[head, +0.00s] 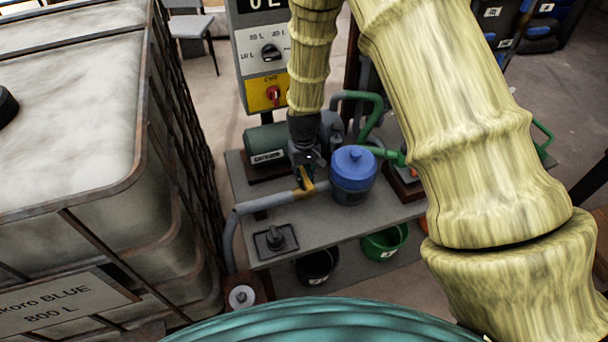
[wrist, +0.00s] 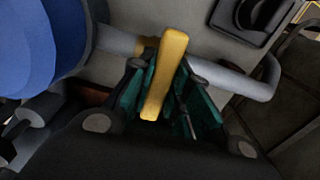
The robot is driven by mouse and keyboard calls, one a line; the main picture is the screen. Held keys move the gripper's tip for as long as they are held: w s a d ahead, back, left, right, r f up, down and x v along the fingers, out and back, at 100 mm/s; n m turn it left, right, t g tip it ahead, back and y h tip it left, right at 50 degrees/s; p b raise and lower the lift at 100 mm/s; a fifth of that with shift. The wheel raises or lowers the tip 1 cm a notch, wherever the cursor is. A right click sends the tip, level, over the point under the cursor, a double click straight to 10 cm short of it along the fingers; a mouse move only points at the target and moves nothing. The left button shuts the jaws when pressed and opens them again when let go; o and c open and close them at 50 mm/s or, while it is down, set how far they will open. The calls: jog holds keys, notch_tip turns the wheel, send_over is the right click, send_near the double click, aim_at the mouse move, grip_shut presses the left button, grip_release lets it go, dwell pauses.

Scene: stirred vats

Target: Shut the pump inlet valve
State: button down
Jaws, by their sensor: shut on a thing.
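The pump inlet valve has a yellow lever (wrist: 165,75), and a brass-coloured body (head: 312,189) sits in the grey inlet pipe (head: 270,200) left of the blue-lidded strainer (head: 353,172). In the wrist view the lever stands roughly crosswise to the grey pipe (wrist: 238,83). My gripper (head: 304,176) reaches down from above and is shut on the lever. In the wrist view its teal finger pads (wrist: 160,92) lie on both sides of the lever. The fingers hide part of the valve in the head view.
The green pump motor (head: 266,146) stands behind the pipe on the grey bench (head: 345,224). A dark square fitting (head: 276,240) lies in front. A large caged tank (head: 90,130) flanks the bench on the left. A control panel (head: 262,45) rises behind. Black and green buckets (head: 384,243) stand below.

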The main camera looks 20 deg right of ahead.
aim_at(305, 174)
jog(key=shift+w+d+r+m, duration=0.1)
jog(key=shift+w+m, duration=0.05)
jog(key=shift+m, duration=0.15)
dwell(0.4)
jog(key=c, duration=1.3)
grip_release()
jog(key=shift+c, duration=0.2)
notch_tip(305, 174, up, 12)
